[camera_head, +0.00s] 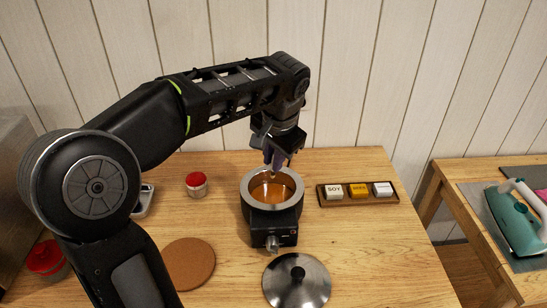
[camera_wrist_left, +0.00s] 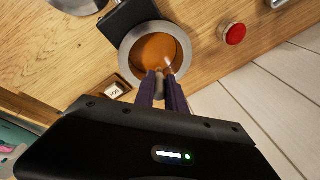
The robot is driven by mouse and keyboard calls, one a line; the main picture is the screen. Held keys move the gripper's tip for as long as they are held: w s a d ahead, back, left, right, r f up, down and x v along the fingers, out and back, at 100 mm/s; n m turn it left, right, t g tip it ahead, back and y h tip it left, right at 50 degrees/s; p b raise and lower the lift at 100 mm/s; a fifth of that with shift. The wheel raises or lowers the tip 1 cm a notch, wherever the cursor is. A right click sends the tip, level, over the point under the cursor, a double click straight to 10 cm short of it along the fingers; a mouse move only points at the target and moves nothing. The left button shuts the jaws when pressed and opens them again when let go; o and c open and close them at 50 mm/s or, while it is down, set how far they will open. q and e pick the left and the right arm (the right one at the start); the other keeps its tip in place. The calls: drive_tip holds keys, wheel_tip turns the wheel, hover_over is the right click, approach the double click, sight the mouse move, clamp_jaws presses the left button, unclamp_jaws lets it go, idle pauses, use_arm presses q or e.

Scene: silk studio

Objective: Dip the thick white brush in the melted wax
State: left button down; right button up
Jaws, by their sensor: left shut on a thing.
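A dark wax pot (camera_head: 258,217) with a wide grey rim stands on the wooden table and holds orange-brown melted wax (camera_head: 275,192). My left gripper (camera_head: 277,160) comes down over the far side of the pot, with its fingers pointing into the opening. It is shut on a slim thing, taken to be the brush; a small pale part (camera_wrist_left: 167,64) shows past the fingertips in the left wrist view. Most of the brush is hidden by the fingers, and I cannot tell whether its tip touches the wax. My right gripper is out of view.
A wooden tray (camera_head: 358,203) with labelled blocks stands right of the pot. A red-lidded jar (camera_head: 196,184) is to its left. A round cork mat (camera_head: 188,265) and a metal lid (camera_head: 296,281) lie in front. A teal iron (camera_head: 513,220) is on the side table.

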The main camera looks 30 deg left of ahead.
use_arm(q)
wheel_tip(320, 180, down, 8)
drive_tip(key=b, duration=0.6)
drive_tip(key=shift+f+b, duration=0.25)
drive_tip(key=shift+b, duration=0.1)
idle(1.3)
wheel_tip(320, 180, up, 9)
drive_tip(key=p, duration=0.7)
drive_tip(key=shift+r, duration=0.15)
